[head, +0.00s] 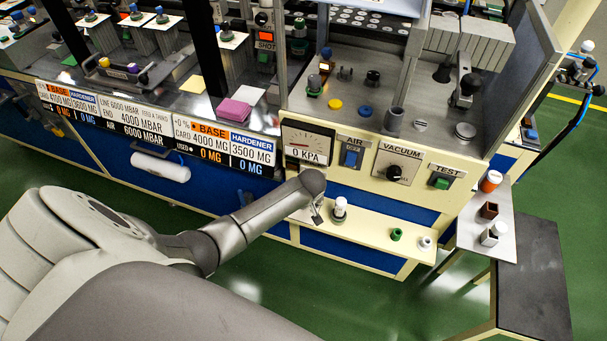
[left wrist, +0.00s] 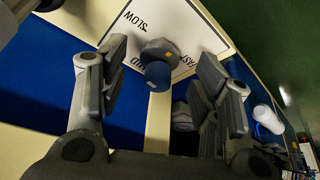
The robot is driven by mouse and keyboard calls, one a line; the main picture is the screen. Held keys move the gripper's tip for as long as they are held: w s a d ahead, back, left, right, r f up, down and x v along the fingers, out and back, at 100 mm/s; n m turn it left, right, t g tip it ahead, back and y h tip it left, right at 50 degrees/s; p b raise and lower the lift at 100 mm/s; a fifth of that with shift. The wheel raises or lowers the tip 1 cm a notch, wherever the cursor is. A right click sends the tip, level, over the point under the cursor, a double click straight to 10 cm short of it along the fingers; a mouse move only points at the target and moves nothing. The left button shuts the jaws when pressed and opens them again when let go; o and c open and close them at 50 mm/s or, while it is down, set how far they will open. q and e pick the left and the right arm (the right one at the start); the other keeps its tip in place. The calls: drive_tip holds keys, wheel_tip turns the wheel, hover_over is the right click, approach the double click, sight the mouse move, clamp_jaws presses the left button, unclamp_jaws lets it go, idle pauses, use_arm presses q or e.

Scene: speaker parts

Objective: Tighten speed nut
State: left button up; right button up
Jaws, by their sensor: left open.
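My left gripper (left wrist: 164,62) is open, with one dark finger on each side of the picture in the left wrist view. Between the fingers, a dark grey knob-like nut (left wrist: 158,49) with a blue cylindrical part (left wrist: 157,76) shows against a white label (left wrist: 185,25) with SLOW and FAST printed on it, upside down. The fingers look apart from the nut. In the head view my left arm reaches in from the left to the front panel by the pressure gauge (head: 305,145); its fingers and the nut are hidden or too small to make out there. My right gripper is not in view.
A cream ledge (head: 365,228) below the panel holds a white-capped part (head: 340,208), a green ring (head: 396,234) and a white ring (head: 425,243). The air switch (head: 351,157), vacuum knob (head: 396,172) and test button (head: 441,182) are to the right. Green floor lies in front.

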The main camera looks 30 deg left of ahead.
use_arm(q)
drive_tip(key=shift+w+a+f, duration=0.1)
drive_tip(key=shift+f, duration=0.35)
drive_tip(key=shift+w+a+f, duration=0.1)
drive_tip(key=shift+w+f, duration=0.05)
drive_tip(key=shift+f, duration=0.2)
drive_tip(key=shift+c, duration=0.6)
drive_tip(key=c, duration=0.9)
